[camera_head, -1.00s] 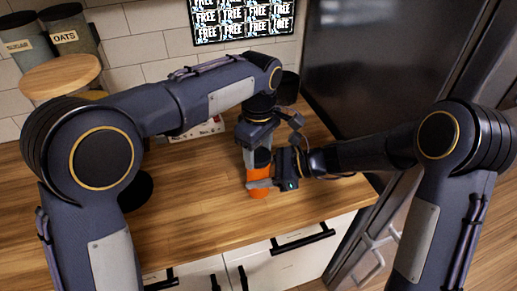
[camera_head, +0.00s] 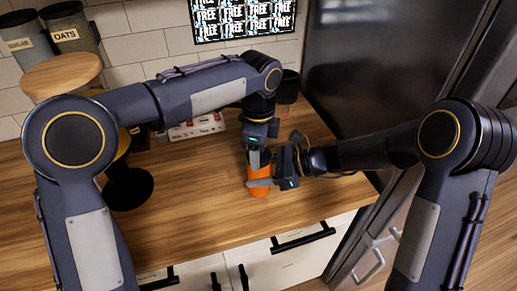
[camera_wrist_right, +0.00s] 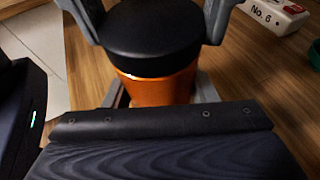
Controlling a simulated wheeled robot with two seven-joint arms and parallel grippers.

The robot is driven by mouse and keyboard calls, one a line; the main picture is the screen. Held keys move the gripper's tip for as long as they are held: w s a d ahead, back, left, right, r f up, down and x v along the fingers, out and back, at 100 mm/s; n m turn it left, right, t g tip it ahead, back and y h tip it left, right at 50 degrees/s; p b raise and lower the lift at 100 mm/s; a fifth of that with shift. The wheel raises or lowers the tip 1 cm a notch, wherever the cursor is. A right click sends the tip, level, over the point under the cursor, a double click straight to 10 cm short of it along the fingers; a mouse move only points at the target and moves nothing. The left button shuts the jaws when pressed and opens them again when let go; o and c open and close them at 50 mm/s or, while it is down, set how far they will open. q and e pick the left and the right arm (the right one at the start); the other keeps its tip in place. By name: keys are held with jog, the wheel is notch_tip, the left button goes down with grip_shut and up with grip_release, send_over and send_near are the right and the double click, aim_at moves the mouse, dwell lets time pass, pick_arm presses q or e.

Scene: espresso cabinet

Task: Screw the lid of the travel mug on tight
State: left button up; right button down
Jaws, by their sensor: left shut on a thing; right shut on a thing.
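The travel mug is an orange cup (camera_head: 260,189) standing upright on the wooden counter; its orange body also shows in the right wrist view (camera_wrist_right: 158,91). Its black lid (camera_wrist_right: 150,38) sits level on top of the body. My left gripper (camera_head: 259,159) comes down from above and is shut on the lid, one finger on each side. My right gripper (camera_head: 262,183) comes in from the right, low and level, and is shut around the mug body. The seam between lid and body is partly hidden, so I cannot tell how tight it is.
A white box (camera_head: 197,127) marked "No. 6" lies behind the mug. A dark round base (camera_head: 128,188) stands to the left on the counter (camera_head: 195,220). A dark container (camera_head: 288,88) is at the back. Labelled jars (camera_head: 70,38) stand far left; the fridge (camera_head: 385,60) is right.

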pick_arm(q)
jog(key=shift+m, duration=1.2)
jog(key=o, duration=1)
jog(key=shift+c, duration=0.2)
jog(key=shift+r, duration=2.25)
jog(key=shift+c, duration=1.4)
jog(key=n, duration=0.2)
jog(key=r+n, duration=0.1)
jog(key=n, duration=0.1)
jog(key=shift+n, duration=0.4)
jog(key=n, duration=0.4)
jog(key=shift+r+n, duration=0.3)
jog(key=shift+r, duration=0.05)
jog(key=n, duration=0.4)
jog(key=shift+r, duration=0.35)
jog(key=n, duration=0.4)
jog(key=shift+r, duration=0.3)
